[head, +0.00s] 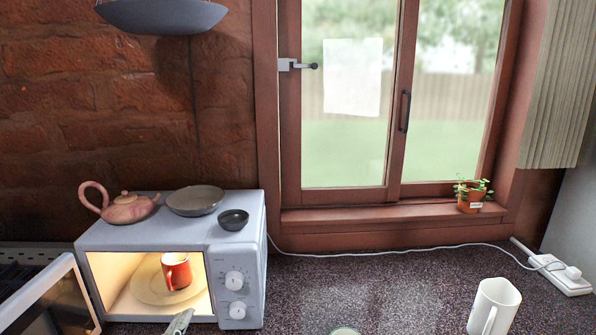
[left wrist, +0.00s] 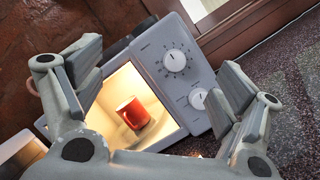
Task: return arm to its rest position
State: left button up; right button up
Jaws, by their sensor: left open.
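My left gripper (left wrist: 158,72) is open and empty in the left wrist view, its two fingers spread wide in front of the microwave. In the head view only a grey tip of it (head: 180,322) shows at the bottom edge, before the microwave opening. The white microwave (head: 237,258) stands at the left with its door (head: 52,300) swung open and its inside lit. A red mug (head: 176,270) stands upright inside on the round plate (head: 148,288). The mug also shows between the fingers in the left wrist view (left wrist: 131,112), apart from them. My right gripper is not in view.
A pink teapot (head: 126,208), a grey bowl (head: 195,200) and a small dark bowl (head: 233,219) sit on the microwave. A white mug (head: 494,306) stands at the right on the speckled counter (head: 385,290). A power strip (head: 566,275) lies behind it.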

pick_arm(q)
jog(key=s+d+f+m+g+h, duration=0.6)
jog(key=s+d+f+m+g, duration=0.4)
jog(key=m, duration=1)
jog(key=s+a+f+m+g+y, duration=0.7)
jog(key=s+a+f+g+y, duration=0.15)
jog(key=s+a+f, duration=0.5)
notch_tip(320, 180, down, 27)
jog(key=s+a, duration=0.1)
jog(key=s, duration=0.1)
jog(key=s+a+f+g, duration=0.1)
jog(key=s+a+f, duration=0.2)
jog(key=s+f, duration=1.1)
jog(key=s+y, duration=0.1)
jog(key=s, duration=0.1)
jog(key=shift+s+f+b, duration=0.3)
jog(key=shift+f+b, duration=0.1)
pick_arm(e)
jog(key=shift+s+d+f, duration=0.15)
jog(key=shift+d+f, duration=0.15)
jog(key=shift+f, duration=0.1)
